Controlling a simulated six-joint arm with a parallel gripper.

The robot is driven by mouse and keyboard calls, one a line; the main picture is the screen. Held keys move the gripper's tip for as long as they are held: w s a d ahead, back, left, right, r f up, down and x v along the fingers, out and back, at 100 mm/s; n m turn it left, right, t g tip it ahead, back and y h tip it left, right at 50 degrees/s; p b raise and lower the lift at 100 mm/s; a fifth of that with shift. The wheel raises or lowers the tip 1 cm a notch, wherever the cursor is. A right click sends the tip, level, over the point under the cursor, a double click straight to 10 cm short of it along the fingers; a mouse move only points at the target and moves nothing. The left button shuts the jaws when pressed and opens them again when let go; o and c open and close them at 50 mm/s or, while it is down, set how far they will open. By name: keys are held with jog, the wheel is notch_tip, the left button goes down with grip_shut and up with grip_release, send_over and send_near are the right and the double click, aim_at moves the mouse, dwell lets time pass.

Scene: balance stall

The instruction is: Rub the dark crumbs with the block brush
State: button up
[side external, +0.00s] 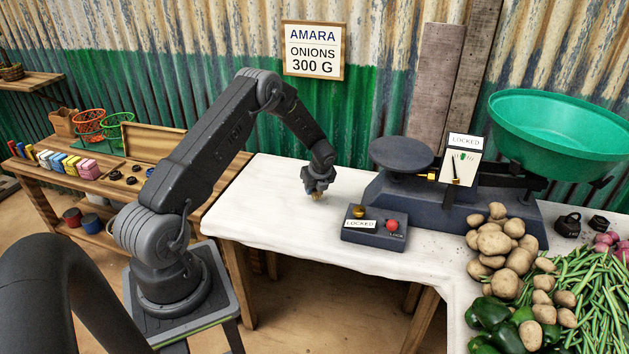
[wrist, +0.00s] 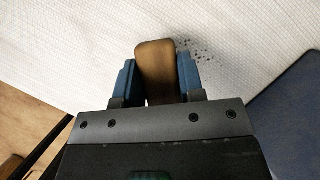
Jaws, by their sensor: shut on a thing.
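My gripper (side external: 317,190) is low over the white-covered table, left of the scale. In the wrist view my gripper (wrist: 158,80) has its blue fingers on either side of a brown block brush (wrist: 155,65) and is shut on it. In the side view only a small tan bit of the brush (side external: 318,197) shows below the fingers. Dark crumbs (wrist: 206,55) lie scattered on the white cloth just right of the brush's far end in the wrist view. Whether the brush touches the cloth is hard to tell.
A dark control box (side external: 376,229) with yellow and red buttons stands right of my gripper. The balance scale (side external: 400,198) with a green bowl (side external: 560,135) is behind it. Potatoes (side external: 495,243) and green vegetables fill the right. The cloth (side external: 262,215) at left is clear.

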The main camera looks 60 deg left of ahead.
aim_at(334, 200)
jog(key=f, duration=0.3)
jog(key=shift+w+d, duration=2.5)
jog(key=shift+d, duration=0.05)
jog(key=s+a, duration=0.5)
jog(key=shift+w+a, duration=0.45)
jog(key=shift+a, duration=0.1)
jog(key=shift+w+d, duration=2.45)
jog(key=shift+d, duration=0.05)
jog(key=shift+s+a, duration=2.35)
jog(key=shift+s+a+r, duration=0.1)
jog(key=shift+a, duration=0.05)
jog(key=shift+r, duration=4.15)
